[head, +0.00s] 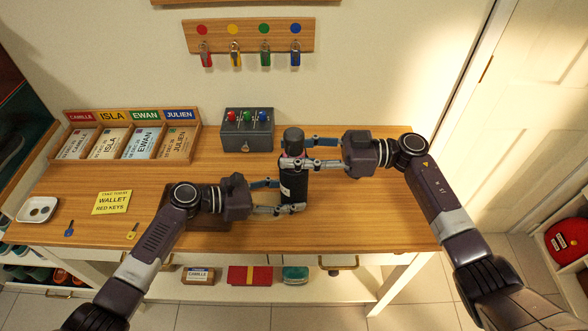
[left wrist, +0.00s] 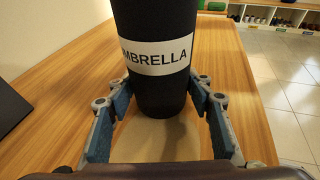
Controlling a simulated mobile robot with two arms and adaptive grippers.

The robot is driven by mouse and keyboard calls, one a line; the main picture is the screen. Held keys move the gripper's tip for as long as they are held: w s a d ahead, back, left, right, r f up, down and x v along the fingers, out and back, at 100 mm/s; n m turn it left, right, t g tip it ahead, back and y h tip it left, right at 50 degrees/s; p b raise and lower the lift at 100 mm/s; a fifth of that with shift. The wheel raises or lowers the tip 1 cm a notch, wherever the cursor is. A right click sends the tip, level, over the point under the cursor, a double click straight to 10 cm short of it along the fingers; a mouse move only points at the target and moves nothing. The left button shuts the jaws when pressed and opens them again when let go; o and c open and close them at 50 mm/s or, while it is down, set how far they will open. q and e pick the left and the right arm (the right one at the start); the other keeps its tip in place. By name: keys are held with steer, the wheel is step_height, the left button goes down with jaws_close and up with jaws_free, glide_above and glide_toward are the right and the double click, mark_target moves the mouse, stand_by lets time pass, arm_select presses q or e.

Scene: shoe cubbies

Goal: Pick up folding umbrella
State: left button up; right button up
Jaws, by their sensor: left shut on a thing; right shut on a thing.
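In the left wrist view the umbrella (left wrist: 160,96) is black with a white label reading "MBRELLA", and looks upright between blue finger pads. My left gripper (head: 288,196) is shut on its lower part, coming from the left. My right gripper (head: 290,153) is shut on its upper part, coming from the right. Whether its base touches the table is not clear. Parts of it are hidden behind the fingers.
The table (head: 360,220) is clear at right. Behind stand a grey box with coloured knobs (head: 246,130) and a name-labelled sorter (head: 130,140). A yellow note (head: 111,202), keys (head: 69,229) and a white dish (head: 38,210) lie at left.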

jaws_close()
step_height(320, 180, up, 18)
stand_by(0.5)
arm_select(q)
steer(key=o, duration=0.9)
steer(key=shift+o, duration=0.2)
